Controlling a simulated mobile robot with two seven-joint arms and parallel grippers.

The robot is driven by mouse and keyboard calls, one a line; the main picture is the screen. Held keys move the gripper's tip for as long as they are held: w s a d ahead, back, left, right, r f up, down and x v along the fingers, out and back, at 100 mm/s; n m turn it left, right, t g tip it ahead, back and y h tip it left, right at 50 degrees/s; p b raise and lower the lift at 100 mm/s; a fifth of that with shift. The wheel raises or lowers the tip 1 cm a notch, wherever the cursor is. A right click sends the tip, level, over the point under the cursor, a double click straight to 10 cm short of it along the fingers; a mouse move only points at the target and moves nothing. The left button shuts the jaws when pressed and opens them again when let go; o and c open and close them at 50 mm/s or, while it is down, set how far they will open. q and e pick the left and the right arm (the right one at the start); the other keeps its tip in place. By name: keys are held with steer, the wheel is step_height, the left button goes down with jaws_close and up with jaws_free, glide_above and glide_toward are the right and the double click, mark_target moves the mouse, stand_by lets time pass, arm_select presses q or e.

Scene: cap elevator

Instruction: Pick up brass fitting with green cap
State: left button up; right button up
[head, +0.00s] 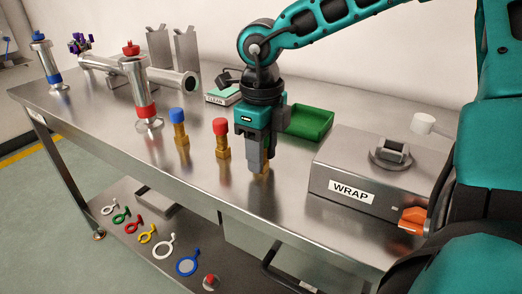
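My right gripper (257,160) points straight down at the middle of the steel table. A brass fitting (264,172) shows only a little at its fingertips, and its cap is hidden behind the fingers, so I cannot see a green cap. I cannot tell whether the fingers are closed on it. To its left stand a brass fitting with a red cap (222,137) and one with a blue cap (179,126), both upright. My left gripper is not in view.
A green tray (308,122) lies behind my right gripper. A steel box labelled WRAP (345,165) stands to the right. Steel pipe parts (140,85) stand at the left. A lower shelf holds several coloured rings (188,262). The table front is mostly clear.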

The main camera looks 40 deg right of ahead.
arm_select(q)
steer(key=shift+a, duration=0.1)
arm_select(e)
jaws_close()
arm_select(q)
steer(key=p, duration=0.1)
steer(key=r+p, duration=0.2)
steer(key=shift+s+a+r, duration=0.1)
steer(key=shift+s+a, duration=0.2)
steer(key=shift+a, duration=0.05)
arm_select(e)
step_height(320, 180, up, 20)
arm_select(q)
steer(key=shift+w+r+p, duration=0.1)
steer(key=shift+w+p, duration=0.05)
steer(key=shift+p, duration=0.15)
